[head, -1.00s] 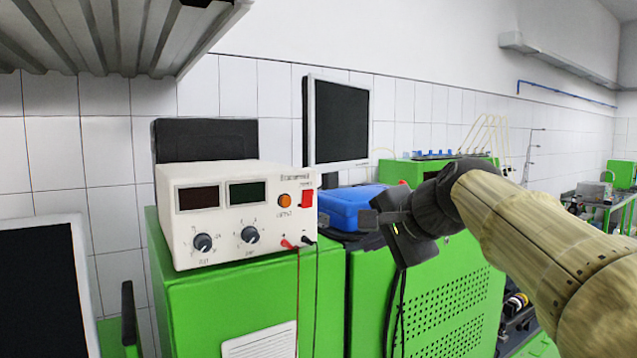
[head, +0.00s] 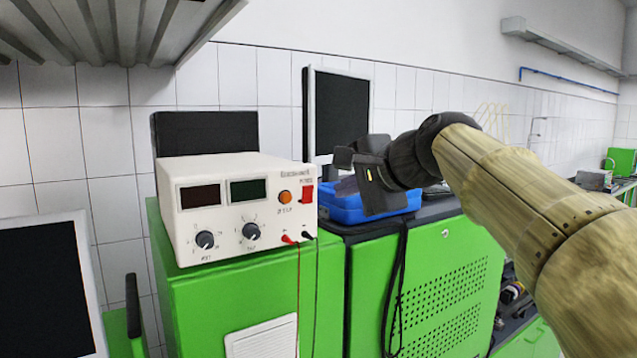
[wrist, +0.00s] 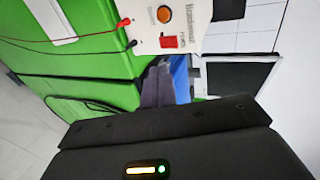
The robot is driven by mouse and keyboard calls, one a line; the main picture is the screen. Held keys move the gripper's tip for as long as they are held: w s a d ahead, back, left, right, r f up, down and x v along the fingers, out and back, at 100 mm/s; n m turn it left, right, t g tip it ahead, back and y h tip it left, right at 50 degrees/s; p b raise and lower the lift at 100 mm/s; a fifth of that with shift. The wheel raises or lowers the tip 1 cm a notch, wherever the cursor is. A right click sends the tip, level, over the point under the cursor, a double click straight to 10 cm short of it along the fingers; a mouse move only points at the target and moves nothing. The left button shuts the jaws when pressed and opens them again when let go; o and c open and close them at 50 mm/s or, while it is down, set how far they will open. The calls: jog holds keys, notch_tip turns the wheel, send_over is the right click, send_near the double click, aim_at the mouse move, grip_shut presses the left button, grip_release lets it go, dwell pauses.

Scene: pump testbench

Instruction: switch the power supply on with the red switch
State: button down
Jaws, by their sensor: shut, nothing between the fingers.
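The white power supply (head: 240,222) stands on the green cabinet at left centre in the head view, its two displays dark. The red switch (head: 306,194) is at the right end of its front panel, beside a round orange button (head: 284,197). The wrist view also shows the red switch (wrist: 172,40) near the top. My gripper (head: 344,158) is to the right of the switch and a little higher in the head view, apart from it. Its fingers (wrist: 158,86) are shut and empty, and they point toward the panel in the wrist view.
A blue case (head: 345,210) lies on the cabinet top below my gripper. A monitor (head: 338,112) stands behind it. Red and black leads (head: 299,265) hang from the panel's lower right. A metal shelf (head: 110,30) overhangs the upper left.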

aim_at(309, 192)
jog(key=p+x, duration=0.1)
jog(key=x, duration=0.2)
jog(key=r+p+x, duration=0.1)
jog(key=p+x, duration=0.1)
jog(key=x, duration=0.1)
jog(key=r+p+x, duration=0.1)
jog(key=p+x, duration=0.1)
jog(key=x, duration=0.1)
jog(key=shift+w+a, duration=0.3)
